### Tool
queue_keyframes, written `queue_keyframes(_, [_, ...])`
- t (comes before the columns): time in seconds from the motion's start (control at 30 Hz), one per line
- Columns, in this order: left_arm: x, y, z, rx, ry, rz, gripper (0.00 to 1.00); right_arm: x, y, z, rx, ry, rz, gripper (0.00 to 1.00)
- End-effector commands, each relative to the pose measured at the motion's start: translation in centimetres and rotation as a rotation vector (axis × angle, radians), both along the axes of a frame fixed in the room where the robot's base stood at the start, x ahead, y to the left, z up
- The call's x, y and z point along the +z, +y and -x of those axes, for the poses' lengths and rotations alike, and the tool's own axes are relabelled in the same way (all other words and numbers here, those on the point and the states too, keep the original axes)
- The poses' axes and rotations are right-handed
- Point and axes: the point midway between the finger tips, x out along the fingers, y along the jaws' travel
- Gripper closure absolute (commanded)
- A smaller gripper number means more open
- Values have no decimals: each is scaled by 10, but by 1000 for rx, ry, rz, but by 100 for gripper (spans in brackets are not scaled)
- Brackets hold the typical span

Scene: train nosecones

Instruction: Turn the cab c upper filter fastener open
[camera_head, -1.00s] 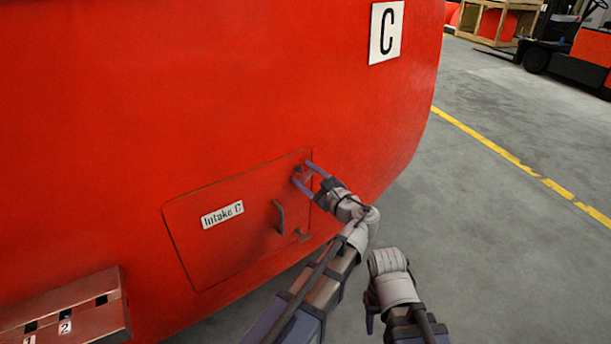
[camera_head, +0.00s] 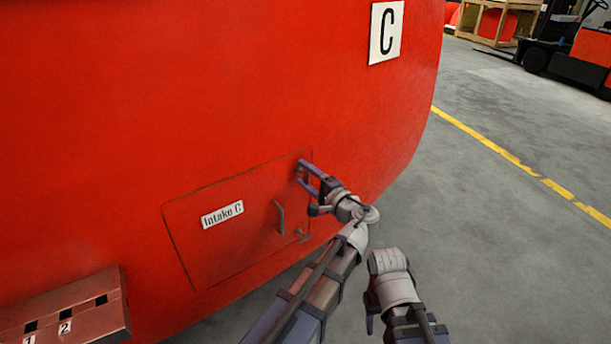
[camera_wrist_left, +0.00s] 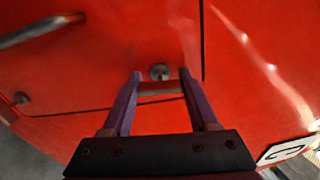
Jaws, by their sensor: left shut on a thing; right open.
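The Intake C panel (camera_head: 250,245) is a red hatch in the red cab wall, with a white "Intake C" label. The upper filter fastener (camera_head: 299,169) is a small grey knob at the panel's upper right corner. It also shows in the left wrist view (camera_wrist_left: 160,72) between the fingertips. My left gripper (camera_head: 299,173) is shut on this fastener, one purple finger on each side. The lower fastener (camera_head: 303,236) sits at the panel's lower right corner. My right gripper (camera_head: 371,322) is open and empty, low in the picture, away from the panel, and mostly hidden by its arm.
A grey handle (camera_head: 280,217) sticks out between the label and the fasteners. A reddish box with numbered slots (camera_head: 65,312) is at lower left. The floor to the right is clear up to a yellow line (camera_head: 490,147).

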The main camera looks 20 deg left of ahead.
Motion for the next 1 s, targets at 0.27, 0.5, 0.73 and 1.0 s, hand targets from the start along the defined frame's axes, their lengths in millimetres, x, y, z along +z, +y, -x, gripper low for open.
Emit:
queue_keyframes(0.27, [0, 0, 1, 2, -73, 59, 96, 0, 0, 0, 0, 0, 0, 50])
queue_keyframes(0.5, [-1, 0, 1, 2, -93, 76, 96, 0, 0, 0, 0, 0, 0, 50])
queue_keyframes(0.73, [-1, 0, 1, 2, -94, 76, 96, 0, 0, 0, 0, 0, 0, 50])
queue_keyframes(1.0, [0, 0, 0, 1, -94, 75, 22, 0, 0, 0, 0, 0, 0, 50])
